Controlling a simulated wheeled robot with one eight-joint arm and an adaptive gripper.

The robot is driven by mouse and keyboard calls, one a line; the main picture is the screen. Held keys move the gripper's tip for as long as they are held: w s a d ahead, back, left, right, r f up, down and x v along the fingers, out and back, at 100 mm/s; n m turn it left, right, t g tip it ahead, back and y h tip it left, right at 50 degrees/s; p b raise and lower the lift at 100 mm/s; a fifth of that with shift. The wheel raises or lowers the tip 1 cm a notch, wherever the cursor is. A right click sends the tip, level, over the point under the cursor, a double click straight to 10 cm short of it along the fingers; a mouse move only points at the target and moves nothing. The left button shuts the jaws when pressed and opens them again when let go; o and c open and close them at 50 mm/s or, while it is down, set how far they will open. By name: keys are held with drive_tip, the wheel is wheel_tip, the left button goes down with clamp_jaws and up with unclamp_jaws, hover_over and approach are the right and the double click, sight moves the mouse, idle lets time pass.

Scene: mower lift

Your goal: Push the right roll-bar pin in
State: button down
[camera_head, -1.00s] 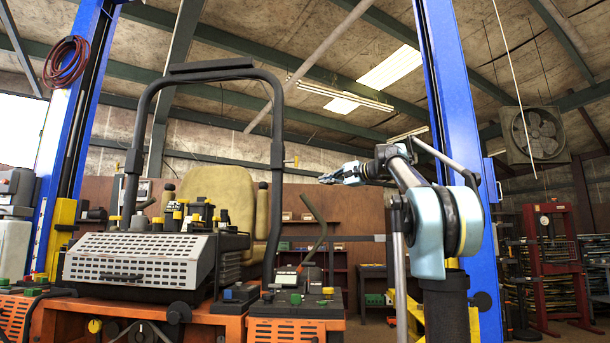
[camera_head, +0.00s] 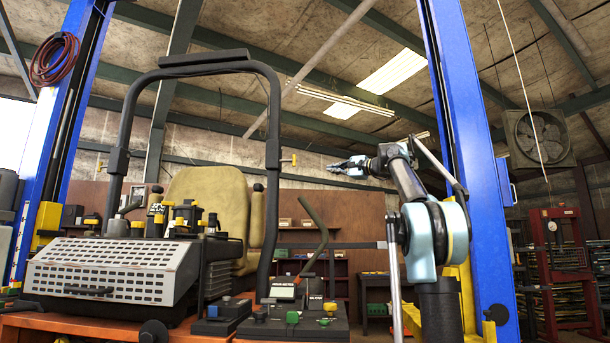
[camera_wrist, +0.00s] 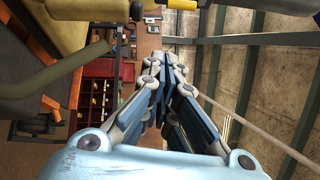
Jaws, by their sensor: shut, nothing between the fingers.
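The right roll-bar pin (camera_head: 289,160) is a small brass-coloured piece sticking out to the right from the right post of the black roll bar (camera_head: 273,150). My gripper (camera_head: 332,166) is shut and empty. It points left toward the pin, slightly lower in the picture, with a visible gap between them. In the wrist view my gripper's fingers (camera_wrist: 165,75) are together with nothing between them. A yellow piece shows at the top edge of the wrist view; I cannot tell for certain whether it is the pin.
The orange mower with its tan seat (camera_head: 210,200) stands left of my arm. A bent lever (camera_head: 318,232) rises below my gripper. A blue lift column (camera_head: 465,130) stands right, behind my arm. The space between gripper and roll bar looks clear.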

sight(290, 161)
drive_tip(key=shift+a, duration=0.25)
drive_tip(key=s+a+x, duration=0.2)
drive_tip(key=x, duration=1.1)
drive_tip(key=shift+s, duration=0.3)
drive_tip(key=shift+d+r, duration=0.1)
drive_tip(key=a, duration=0.3)
